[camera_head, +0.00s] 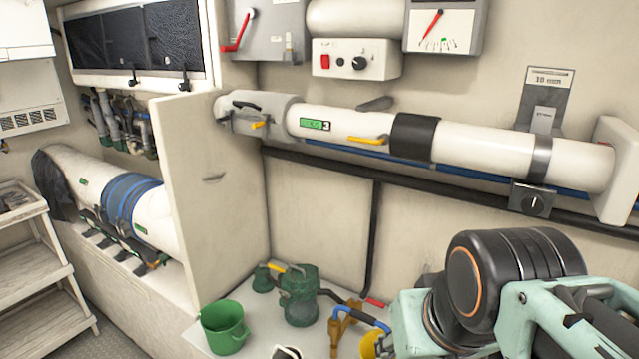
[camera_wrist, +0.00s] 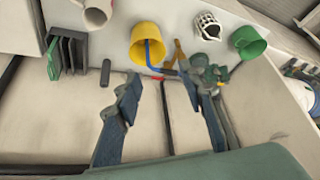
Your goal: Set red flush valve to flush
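A red lever (camera_head: 237,33) sits on a grey panel (camera_head: 268,30) high on the wall in the head view, slanting down to the left. A small red handle (camera_head: 375,302) also shows low by the floor, near a black pipe; a small red piece shows in the wrist view (camera_wrist: 157,77). No label tells which red part is the flush valve. My gripper (camera_wrist: 164,84) is open in the wrist view, with nothing between its fingers. It points toward the low floor area, apart from the upper red lever. In the head view my arm hides the gripper's fingertips.
A white pipe (camera_head: 470,145) with yellow handles runs along the wall. A white control box (camera_head: 357,60) and a gauge (camera_head: 443,27) are above it. Below stand a green bucket (camera_head: 224,326), a green pump (camera_head: 299,298) and a yellow bucket (camera_wrist: 148,42). A partition (camera_head: 215,200) stands left.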

